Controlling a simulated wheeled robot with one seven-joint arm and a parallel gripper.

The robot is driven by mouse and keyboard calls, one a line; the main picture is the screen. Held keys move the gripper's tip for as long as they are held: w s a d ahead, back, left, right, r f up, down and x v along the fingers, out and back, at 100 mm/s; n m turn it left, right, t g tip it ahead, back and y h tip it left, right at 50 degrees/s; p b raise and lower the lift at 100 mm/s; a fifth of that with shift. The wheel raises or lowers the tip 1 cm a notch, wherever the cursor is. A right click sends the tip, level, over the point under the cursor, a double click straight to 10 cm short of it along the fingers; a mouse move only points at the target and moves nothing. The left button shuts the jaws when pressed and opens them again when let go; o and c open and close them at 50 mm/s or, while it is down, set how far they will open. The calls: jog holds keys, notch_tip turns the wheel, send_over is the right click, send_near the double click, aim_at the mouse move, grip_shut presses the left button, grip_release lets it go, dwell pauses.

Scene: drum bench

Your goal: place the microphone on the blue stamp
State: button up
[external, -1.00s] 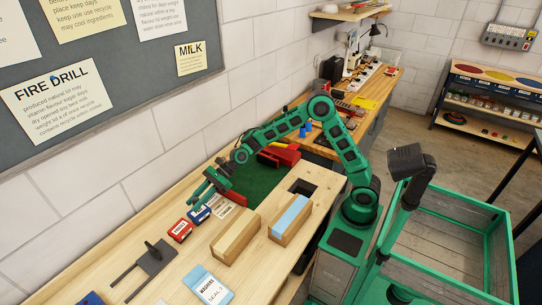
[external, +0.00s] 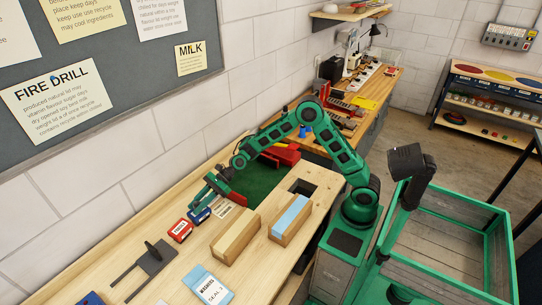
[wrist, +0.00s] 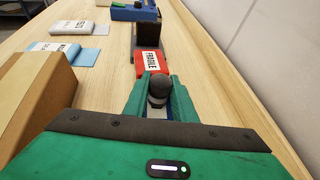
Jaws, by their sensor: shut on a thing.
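My gripper (wrist: 156,92) is shut on the microphone (wrist: 158,85), whose dark round head shows between the green fingers in the wrist view. In the external view my gripper (external: 203,194) is low over the bench, and the microphone is too small to make out there. The blue stamp (external: 199,215) lies on the wood just below the fingertips. In the wrist view a little blue shows between the fingers, with most of it hidden by my gripper. I cannot tell whether the microphone touches the stamp.
A red stamp (external: 181,230) marked FRAGILE lies close by; it also shows beyond my fingers in the wrist view (wrist: 151,63). Wooden blocks (external: 236,236), a washers packet (external: 208,287) and a dark stand (external: 156,258) are nearby. A green mat (external: 258,180) lies behind.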

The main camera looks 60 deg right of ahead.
jog(key=o, duration=1)
jog(key=shift+f, duration=0.1)
jog(key=shift+o, duration=0.2)
jog(key=shift+d+r, duration=0.3)
jog(key=shift+d, duration=0.15)
jog(key=v, duration=1.1)
jog(key=shift+s, duration=0.1)
